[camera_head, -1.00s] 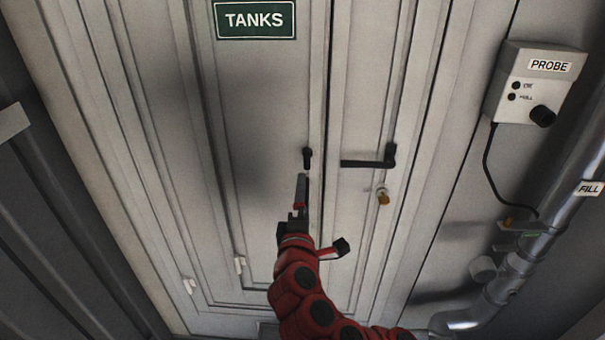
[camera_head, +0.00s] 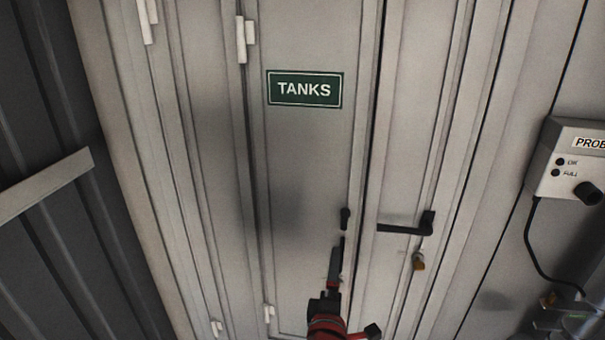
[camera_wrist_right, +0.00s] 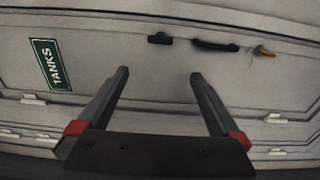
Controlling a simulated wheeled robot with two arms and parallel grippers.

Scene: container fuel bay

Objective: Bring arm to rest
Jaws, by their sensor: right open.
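My right gripper (camera_head: 337,262) is low in the middle of the head view, in front of the tank doors. The right wrist view shows its two dark fingers (camera_wrist_right: 157,78) apart with nothing between them. The grey left door leaf (camera_head: 300,170) bears a green TANKS sign (camera_head: 304,89), also in the wrist view (camera_wrist_right: 53,64). A short black handle (camera_head: 345,218) is just above the fingertips in the head view. A longer black lever (camera_head: 406,227) is on the right leaf, with a brass padlock (camera_head: 418,261) below it. I cannot see my left gripper.
A grey probe box (camera_head: 574,163) with a hanging black cable is on the wall at the right. A dark corrugated wall (camera_head: 50,250) with a pale bar (camera_head: 45,184) is at the left. Pale hinges (camera_head: 246,38) stand out from the left door leaf.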

